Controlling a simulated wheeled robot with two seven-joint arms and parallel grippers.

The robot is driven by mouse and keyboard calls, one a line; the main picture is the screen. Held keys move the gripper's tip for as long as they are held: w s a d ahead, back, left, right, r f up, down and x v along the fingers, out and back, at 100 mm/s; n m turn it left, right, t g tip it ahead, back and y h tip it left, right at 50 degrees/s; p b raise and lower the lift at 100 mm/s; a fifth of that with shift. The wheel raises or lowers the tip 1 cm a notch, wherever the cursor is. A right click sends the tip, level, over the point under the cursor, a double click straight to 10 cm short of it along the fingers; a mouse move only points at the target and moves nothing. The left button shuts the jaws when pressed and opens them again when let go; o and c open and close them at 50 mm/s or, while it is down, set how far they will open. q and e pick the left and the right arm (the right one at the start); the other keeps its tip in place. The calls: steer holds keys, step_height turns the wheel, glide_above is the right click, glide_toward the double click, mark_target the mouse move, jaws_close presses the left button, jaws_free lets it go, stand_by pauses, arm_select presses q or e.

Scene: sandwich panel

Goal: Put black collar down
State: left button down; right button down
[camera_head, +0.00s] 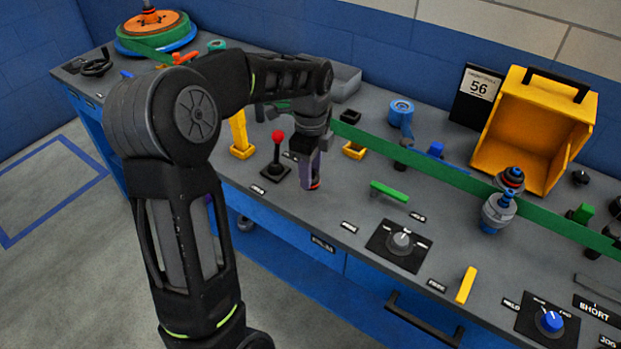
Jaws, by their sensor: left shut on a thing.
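My left arm comes in from the left and reaches over the bench. My left gripper (312,174) points down, low over the grey bench top, just right of a red-knobbed lever (278,143). It is shut on a small dark thing, which I take for the black collar. The fingers mostly hide it, and I cannot tell whether it touches the bench. A little red shows at the fingertips. My right gripper is not in view.
A green belt (435,167) stretches across the bench behind the gripper, past a grey-and-blue post (497,211). A green bar (389,192) and a black dial plate (399,246) lie to the right. A yellow bin (535,125) stands at the back.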

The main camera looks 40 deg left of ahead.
arm_select(q)
steer(key=shift+f, duration=1.85)
steer(key=shift+f, duration=0.15)
steer(key=c, duration=0.8)
jaws_free()
step_height(320, 180, up, 12)
steer(key=shift+r, duration=0.2)
